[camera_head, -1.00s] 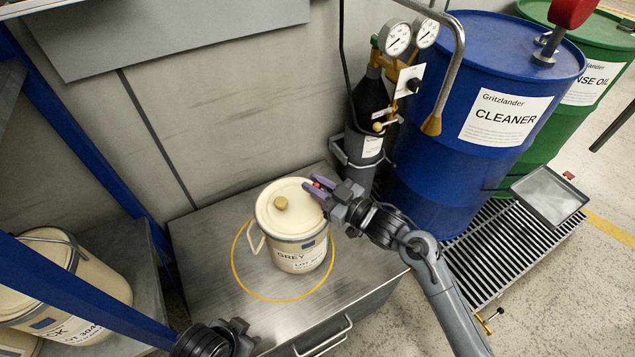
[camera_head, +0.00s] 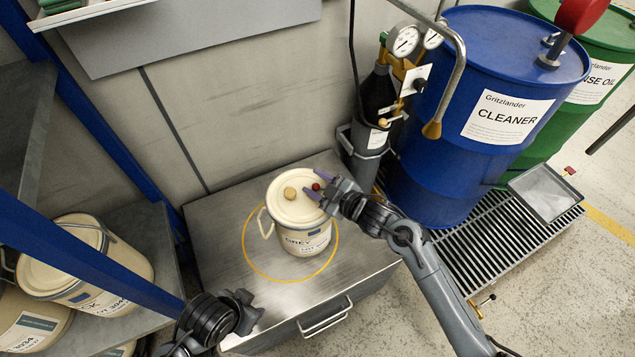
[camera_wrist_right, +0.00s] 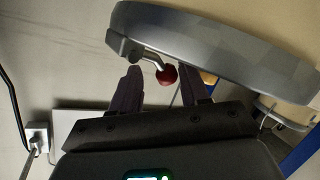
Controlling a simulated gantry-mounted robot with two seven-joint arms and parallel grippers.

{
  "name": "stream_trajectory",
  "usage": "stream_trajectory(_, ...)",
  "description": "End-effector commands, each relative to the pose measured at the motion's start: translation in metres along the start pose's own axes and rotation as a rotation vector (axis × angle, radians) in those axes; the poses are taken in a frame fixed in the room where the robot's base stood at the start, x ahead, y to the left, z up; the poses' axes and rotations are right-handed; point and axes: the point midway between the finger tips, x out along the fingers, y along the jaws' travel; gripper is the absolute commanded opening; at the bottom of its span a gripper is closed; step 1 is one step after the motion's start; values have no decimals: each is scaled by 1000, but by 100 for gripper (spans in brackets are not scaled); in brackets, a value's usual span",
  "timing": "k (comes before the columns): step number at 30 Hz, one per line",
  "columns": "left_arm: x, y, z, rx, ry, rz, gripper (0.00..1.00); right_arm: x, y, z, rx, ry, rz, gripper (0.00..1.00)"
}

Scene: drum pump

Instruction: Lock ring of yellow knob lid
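The cream bucket (camera_head: 305,241) stands upright on the metal bench, with its lid (camera_head: 284,208) on and a yellow knob (camera_head: 290,192) on top. The grey lock ring shows large in the right wrist view (camera_wrist_right: 215,45); its short lever ends in a red ball (camera_wrist_right: 166,75), which also shows at the lid's right edge in the head view (camera_head: 316,186). My right gripper (camera_head: 315,183) is open, its purple fingers on either side of the ball with visible gaps. I cannot tell whether the ring is locked. My left gripper (camera_head: 251,308) is open and empty before the bench.
A yellow circle (camera_head: 246,262) on the bench (camera_head: 215,240) surrounds the bucket. A gas cylinder with gauges (camera_head: 378,95) and a blue drum (camera_head: 450,120) stand behind right. More buckets (camera_head: 85,265) sit on the left shelf behind a blue post (camera_head: 70,250).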

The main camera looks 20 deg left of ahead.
Motion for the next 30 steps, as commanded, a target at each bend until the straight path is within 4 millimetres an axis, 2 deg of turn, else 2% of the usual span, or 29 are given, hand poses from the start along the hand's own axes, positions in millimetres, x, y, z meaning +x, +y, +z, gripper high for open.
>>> stream_trajectory(11,-4,2,-2,-7,1,6,43,-6,1,-1,1,0,0,45)
stream_trajectory(14,-10,1,-4,-6,1,5,43,-17,2,-2,1,0,0,45)
stream_trajectory(24,-35,-2,-11,4,0,-3,43,-75,2,-2,2,-2,1,45)
stream_trajectory(30,-42,-3,-13,6,0,-4,43,-99,1,-1,1,0,0,45)
